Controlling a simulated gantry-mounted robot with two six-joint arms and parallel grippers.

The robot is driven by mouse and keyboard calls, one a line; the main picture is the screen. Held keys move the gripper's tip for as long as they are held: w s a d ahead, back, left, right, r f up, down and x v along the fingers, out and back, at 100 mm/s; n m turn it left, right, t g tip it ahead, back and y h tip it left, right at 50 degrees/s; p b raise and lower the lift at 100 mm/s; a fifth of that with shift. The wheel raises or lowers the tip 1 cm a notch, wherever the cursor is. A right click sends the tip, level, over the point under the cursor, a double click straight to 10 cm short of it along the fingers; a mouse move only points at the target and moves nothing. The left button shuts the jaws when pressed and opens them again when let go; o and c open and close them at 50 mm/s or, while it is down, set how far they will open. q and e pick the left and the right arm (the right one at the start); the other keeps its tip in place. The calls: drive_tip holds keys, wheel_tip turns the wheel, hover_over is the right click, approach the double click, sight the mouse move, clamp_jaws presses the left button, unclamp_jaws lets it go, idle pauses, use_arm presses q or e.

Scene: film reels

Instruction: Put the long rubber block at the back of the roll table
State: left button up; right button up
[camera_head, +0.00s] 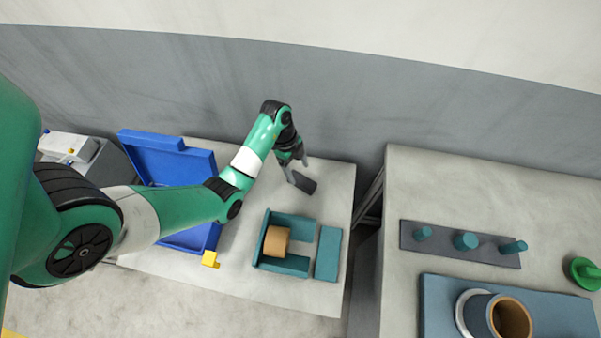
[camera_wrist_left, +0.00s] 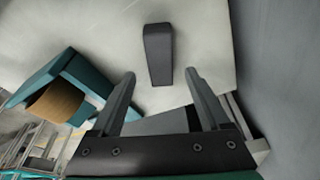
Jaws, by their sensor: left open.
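A long dark grey block (camera_head: 305,184), which looks like the rubber block, lies flat on the pale left table (camera_head: 333,215), toward its back right. My left gripper (camera_head: 298,172) is above the table at the block, open and empty. In the left wrist view the block (camera_wrist_left: 158,55) lies beyond and between the two spread fingertips (camera_wrist_left: 160,73), with a gap to each side. Whether the fingers reach down to its height I cannot tell. My right gripper is not in view.
A teal holder (camera_head: 262,237) with a tan roll (camera_head: 277,241) stands in front, beside a flat teal plate (camera_head: 328,253). A blue tray (camera_head: 170,165) is at the left. Across a gap, the right table (camera_head: 400,185) bears a peg board (camera_head: 440,241) and a ringed roll (camera_head: 480,315).

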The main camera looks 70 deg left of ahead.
sight(294, 175)
use_arm(q)
drive_tip(key=p+v, duration=0.4)
drive_tip(key=v, duration=0.3)
drive_tip(key=shift+r, duration=0.2)
drive_tip(key=shift+a+f, duration=0.1)
